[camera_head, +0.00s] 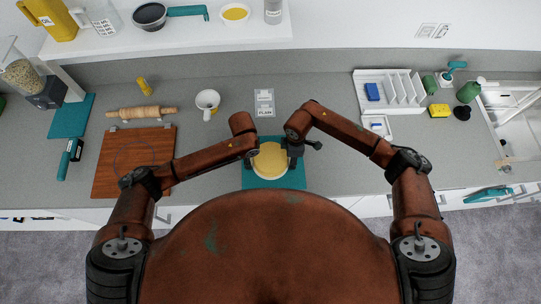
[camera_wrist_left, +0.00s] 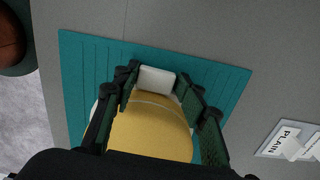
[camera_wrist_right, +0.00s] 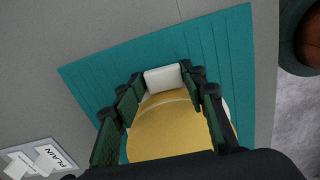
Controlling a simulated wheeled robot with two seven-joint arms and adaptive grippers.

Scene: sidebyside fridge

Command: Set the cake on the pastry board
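The yellow round cake (camera_head: 271,160) is at the centre, over a teal mat (camera_head: 288,183). White block-like grips stick out at its sides, one in the left wrist view (camera_wrist_left: 157,78) and one in the right wrist view (camera_wrist_right: 163,78). My left gripper (camera_head: 251,160) is at the cake's left side, its fingers closed against both sides of one grip. My right gripper (camera_head: 291,163) does the same at the right side. I cannot tell whether the cake is clear of the mat. The brown wooden pastry board (camera_head: 133,160), with a faint circle outline, lies to the left, partly under my left arm.
A rolling pin (camera_head: 142,113) lies behind the board, and a white mug (camera_head: 208,103) stands right of it. A label card (camera_head: 264,102) lies behind the mat. A white rack (camera_head: 388,92) and a sink (camera_head: 520,125) are at right. The counter between board and mat is bare.

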